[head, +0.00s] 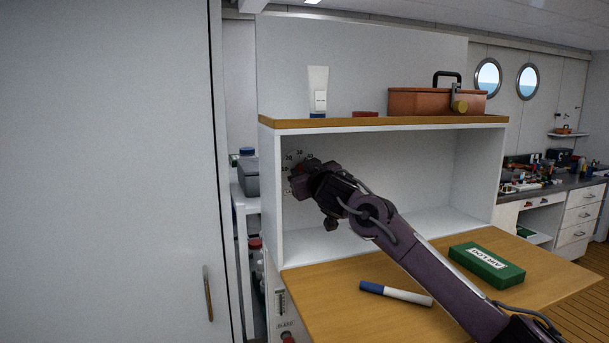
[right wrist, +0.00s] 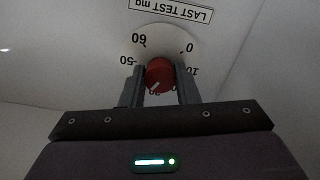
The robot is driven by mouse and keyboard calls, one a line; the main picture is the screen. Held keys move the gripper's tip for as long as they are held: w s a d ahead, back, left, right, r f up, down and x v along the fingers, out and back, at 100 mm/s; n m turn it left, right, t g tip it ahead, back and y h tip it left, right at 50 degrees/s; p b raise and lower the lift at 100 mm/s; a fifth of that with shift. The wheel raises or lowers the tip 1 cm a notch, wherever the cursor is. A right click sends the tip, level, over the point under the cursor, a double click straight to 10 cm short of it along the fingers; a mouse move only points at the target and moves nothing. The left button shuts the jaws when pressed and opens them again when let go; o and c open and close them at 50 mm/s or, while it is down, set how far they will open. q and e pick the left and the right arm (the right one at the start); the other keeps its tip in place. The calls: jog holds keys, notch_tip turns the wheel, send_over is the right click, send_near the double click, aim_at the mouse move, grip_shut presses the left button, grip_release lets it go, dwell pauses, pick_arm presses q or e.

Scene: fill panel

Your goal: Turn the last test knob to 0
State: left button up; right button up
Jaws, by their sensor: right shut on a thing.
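The red last test knob (right wrist: 160,75) sits on a round white dial (right wrist: 170,42) under an upside-down "LAST TEST mg" label (right wrist: 170,11). The numbers 60, 50, 0 and 10 can be read, upside down; the lower ones are partly hidden by my gripper. The knob's white mark points to the lower left in the right wrist view, away from the 0. My right gripper (right wrist: 160,86) is shut on the knob, one finger on each side. In the head view my right gripper (head: 303,171) reaches the left inner wall of the shelf box and covers most of the dial. My left gripper is out of view.
A wooden top shelf (head: 390,123) holds a white tube (head: 318,88), a small red item (head: 365,114) and a brown toolbox (head: 435,101). A blue-and-white marker (head: 396,293) and a green "AIR LOG" box (head: 487,265) lie on the desk (head: 345,318). A large white door (head: 110,170) stands left.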

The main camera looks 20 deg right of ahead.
jog(key=shift+f+n+b, duration=0.2)
jog(key=shift+n+b, duration=3.4)
jog(key=shift+n, duration=12.8)
jog(key=o, duration=1)
jog(key=shift+r, duration=0.1)
jog(key=shift+s, duration=0.15)
